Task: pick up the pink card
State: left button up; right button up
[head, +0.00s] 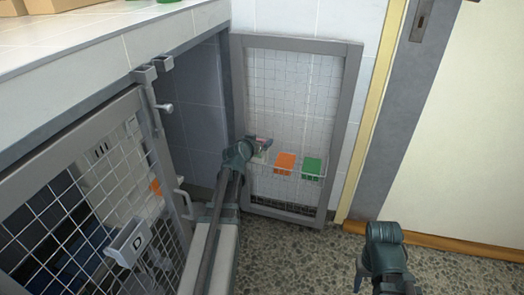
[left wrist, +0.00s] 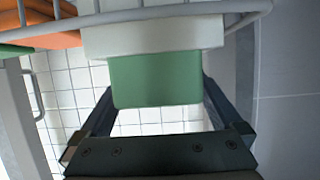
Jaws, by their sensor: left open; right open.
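I cannot make out a pink card clearly in either view. My left gripper (head: 262,145) is at the card rack on the open mesh door, at its left end. In the left wrist view its open fingers (left wrist: 160,120) stand on either side of a green card (left wrist: 155,80), which hangs from a pale holder (left wrist: 150,38). I cannot tell whether they touch it. An orange card (head: 285,163) and a green card (head: 312,168) sit to the right on the rack. My right gripper (head: 362,272) is low at the right, away from the cards; its fingers show poorly.
The mesh door (head: 295,100) stands open against the tiled wall. At the left, another mesh door (head: 90,190) carries a tag holder marked D (head: 130,238). A tiled ledge (head: 80,50) runs above. Speckled floor (head: 300,262) is clear between my arms.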

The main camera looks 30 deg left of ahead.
pick_arm(q)
jog(key=shift+s, duration=0.1)
jog(key=c, duration=1.3)
jog(key=shift+o, duration=0.2)
jog(key=shift+r, duration=0.15)
